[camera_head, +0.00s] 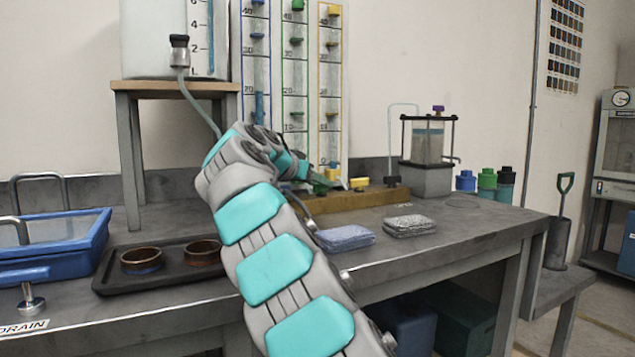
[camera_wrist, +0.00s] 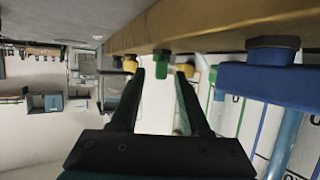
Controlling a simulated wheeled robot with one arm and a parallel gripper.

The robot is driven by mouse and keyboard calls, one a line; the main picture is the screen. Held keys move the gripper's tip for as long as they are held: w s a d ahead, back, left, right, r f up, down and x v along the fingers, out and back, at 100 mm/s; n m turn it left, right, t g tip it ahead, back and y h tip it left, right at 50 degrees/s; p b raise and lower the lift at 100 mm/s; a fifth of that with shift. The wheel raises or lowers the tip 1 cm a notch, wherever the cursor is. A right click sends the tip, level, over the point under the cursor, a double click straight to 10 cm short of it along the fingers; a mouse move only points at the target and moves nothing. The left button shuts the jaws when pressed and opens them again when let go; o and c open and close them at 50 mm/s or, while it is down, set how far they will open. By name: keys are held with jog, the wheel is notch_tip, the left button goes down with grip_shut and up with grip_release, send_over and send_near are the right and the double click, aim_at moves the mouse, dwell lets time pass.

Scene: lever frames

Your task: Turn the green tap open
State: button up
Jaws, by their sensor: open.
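The green tap (camera_wrist: 162,71) hangs in the middle of the wrist view, joined to a wooden beam (camera_wrist: 215,25) by a dark collar. My gripper (camera_wrist: 161,76) is open, its two dark fingers reaching toward the tap. The tap shows in the gap between the fingertips; I cannot tell whether either finger touches it. In the head view my gripper (camera_head: 322,180) is at the beam (camera_head: 350,199), largely behind my own arm. The green tap cannot be made out clearly there.
A large blue tap (camera_wrist: 270,77) sits on the beam to the right in the wrist view. A yellow part (camera_wrist: 130,65) lies to the left.

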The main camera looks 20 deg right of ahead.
jog(key=shift+w+d+f, duration=0.15)
jog(key=shift+d, duration=0.1)
jog(key=shift+c, duration=0.3)
grip_shut()
